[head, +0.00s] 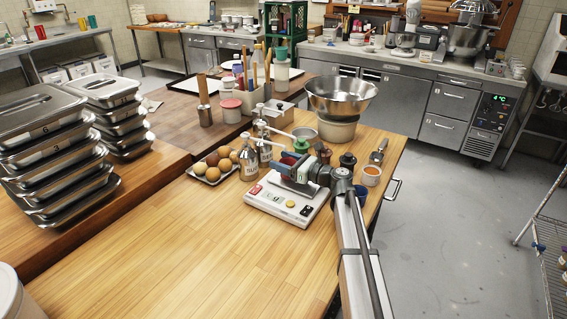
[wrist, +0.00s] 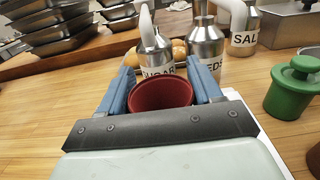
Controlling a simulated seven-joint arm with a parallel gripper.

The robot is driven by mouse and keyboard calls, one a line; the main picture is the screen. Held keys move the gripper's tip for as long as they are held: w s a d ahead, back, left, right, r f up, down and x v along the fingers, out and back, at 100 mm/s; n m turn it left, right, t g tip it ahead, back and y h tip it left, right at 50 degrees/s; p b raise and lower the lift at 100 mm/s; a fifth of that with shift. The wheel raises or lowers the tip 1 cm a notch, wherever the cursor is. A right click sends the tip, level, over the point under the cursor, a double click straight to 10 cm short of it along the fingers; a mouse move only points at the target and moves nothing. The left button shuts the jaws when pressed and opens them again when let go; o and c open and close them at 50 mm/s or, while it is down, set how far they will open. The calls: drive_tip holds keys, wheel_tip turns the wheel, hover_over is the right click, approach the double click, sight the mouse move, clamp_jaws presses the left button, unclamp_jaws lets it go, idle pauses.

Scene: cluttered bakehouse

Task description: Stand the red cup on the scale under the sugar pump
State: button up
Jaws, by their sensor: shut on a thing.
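The red cup (wrist: 161,95) is upright between the blue fingers of my gripper (wrist: 162,84), which is shut on it. In the head view my gripper (head: 287,170) is over the white scale (head: 283,208); the cup is mostly hidden there. I cannot tell whether the cup's base touches the scale. The sugar pump (wrist: 157,61), a metal bottle with a white spout, stands just beyond the cup in the wrist view. Its spout points towards my gripper. In the head view it seems to be the front bottle (head: 249,166), left of my gripper.
The seeds pump (wrist: 204,45) and salt pump (wrist: 243,30) stand beside the sugar pump. A green-knobbed object (wrist: 294,88) is close on the right. A tray of round buns (head: 212,168) lies left of the bottles. The front-left tabletop is clear.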

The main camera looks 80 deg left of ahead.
drive_tip(key=shift+f, duration=0.2)
drive_tip(key=shift+f, duration=0.15)
drive_tip(key=o, duration=1.1)
drive_tip(key=shift+o, duration=0.2)
drive_tip(key=shift+w+d, duration=0.15)
drive_tip(key=v, duration=1.1)
drive_tip(key=shift+w+d, duration=0.2)
drive_tip(key=shift+w, duration=0.05)
